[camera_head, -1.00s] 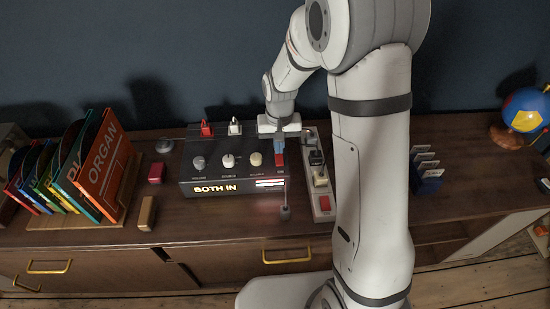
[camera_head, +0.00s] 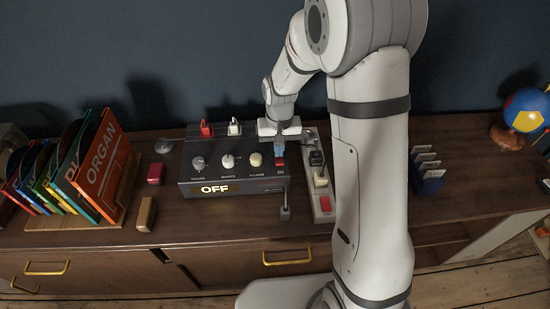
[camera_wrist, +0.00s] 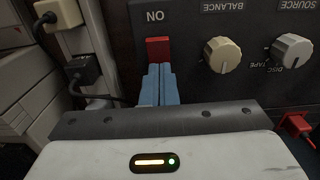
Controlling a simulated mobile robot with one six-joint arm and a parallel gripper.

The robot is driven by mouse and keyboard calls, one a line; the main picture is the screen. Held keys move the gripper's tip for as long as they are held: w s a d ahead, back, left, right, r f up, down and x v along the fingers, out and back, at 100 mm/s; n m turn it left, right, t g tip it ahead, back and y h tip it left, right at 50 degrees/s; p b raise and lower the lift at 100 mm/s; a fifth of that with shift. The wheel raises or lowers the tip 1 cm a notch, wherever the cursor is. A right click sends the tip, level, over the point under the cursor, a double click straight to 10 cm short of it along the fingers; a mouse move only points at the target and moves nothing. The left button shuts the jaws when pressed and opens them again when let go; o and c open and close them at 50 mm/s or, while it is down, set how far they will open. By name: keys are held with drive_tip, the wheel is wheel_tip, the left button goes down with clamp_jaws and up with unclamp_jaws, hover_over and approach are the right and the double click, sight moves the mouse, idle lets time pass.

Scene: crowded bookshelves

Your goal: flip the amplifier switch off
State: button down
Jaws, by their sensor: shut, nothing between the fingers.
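The amplifier (camera_head: 190,188) is a dark box with knobs on the cabinet, and its front display (camera_head: 214,188) reads OFF. Its red switch (camera_head: 280,162) sits at the right end of the panel. In the wrist view the red switch (camera_wrist: 158,48) lies beside an ON label that appears upside down. My gripper (camera_head: 279,150) is over that end of the amplifier. In the wrist view its blue fingers (camera_wrist: 158,72) are shut together, with tips right at the switch's edge. I cannot tell whether they touch it.
A power strip (camera_head: 325,206) with plugs and a red switch stands close right of the amplifier. Red and white plugs (camera_head: 206,128) stand behind it. Record sleeves (camera_head: 98,165), a red block (camera_head: 156,173) and a wooden block (camera_head: 146,213) are left. A blue card holder (camera_head: 428,180) is right.

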wheel_tip(320, 180, up, 7)
drive_tip(key=p, duration=0.4)
drive_tip(key=shift+p, duration=0.3)
idle(0.4)
drive_tip(key=s+d+r+t, duration=0.1)
drive_tip(key=s+d+r, duration=0.3)
drive_tip(key=s+r, duration=0.3)
drive_tip(key=s+d+r+t, duration=0.1)
drive_tip(key=s+d+r, duration=0.4)
drive_tip(key=s, duration=0.8)
wheel_tip(320, 180, up, 3)
drive_tip(key=shift+s+d+f+t, duration=0.15)
drive_tip(key=shift+s+t, duration=0.15)
drive_tip(key=shift+s, duration=0.1)
idle(0.3)
